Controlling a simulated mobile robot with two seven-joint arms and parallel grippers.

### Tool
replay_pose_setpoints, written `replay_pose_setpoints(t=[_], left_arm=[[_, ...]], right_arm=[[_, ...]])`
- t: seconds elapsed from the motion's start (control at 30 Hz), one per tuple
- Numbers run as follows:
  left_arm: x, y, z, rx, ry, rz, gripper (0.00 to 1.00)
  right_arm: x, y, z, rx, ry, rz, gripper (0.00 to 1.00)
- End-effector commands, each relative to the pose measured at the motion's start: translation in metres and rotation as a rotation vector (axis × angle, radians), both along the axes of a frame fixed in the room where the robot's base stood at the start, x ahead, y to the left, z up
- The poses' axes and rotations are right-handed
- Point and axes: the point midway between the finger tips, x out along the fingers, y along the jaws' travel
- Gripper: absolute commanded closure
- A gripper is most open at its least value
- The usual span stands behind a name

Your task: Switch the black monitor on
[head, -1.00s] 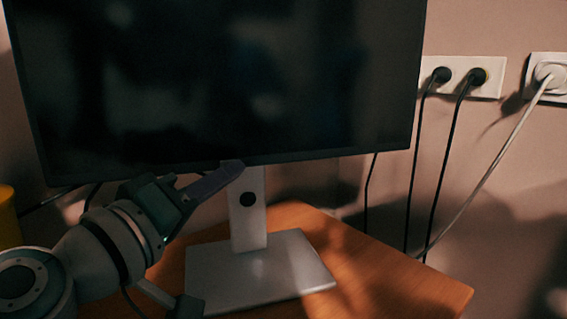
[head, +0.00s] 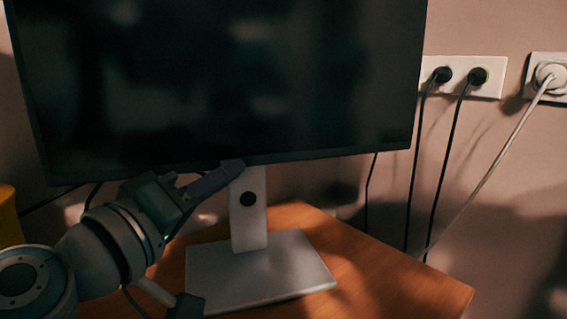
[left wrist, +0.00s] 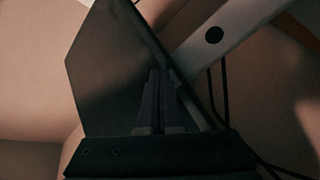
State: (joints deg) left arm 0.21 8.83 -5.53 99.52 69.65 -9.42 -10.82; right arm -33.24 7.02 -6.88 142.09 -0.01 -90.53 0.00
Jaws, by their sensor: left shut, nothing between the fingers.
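The black monitor (head: 230,80) stands on a silver stand (head: 248,215) with a flat square base, and its screen is dark. My left gripper (head: 232,168) is shut and empty, its fingertips at the monitor's lower edge just left of the stand's neck. In the left wrist view the shut fingers (left wrist: 156,80) point up along the monitor (left wrist: 105,75), with the stand's neck (left wrist: 225,35) to the right. I cannot tell whether the fingertips touch the monitor. No button shows clearly. My right gripper is not in view.
The stand rests on a wooden table (head: 390,275) whose right edge is clear. A wall socket plate (head: 458,77) with two black plugs and another socket with a white plug (head: 548,76) are at right, cables hanging down. A yellow object (head: 8,218) is at far left.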

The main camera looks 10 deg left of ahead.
Motion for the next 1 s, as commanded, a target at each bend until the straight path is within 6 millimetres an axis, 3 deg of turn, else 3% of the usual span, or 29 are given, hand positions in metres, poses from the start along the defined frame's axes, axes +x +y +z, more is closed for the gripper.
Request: replay_pose_setpoints(t=[1.0], left_arm=[[0.0106, 0.0062, -0.0005, 0.001, 0.000, 0.000, 1.00]], right_arm=[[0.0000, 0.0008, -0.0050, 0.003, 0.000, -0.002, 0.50]])
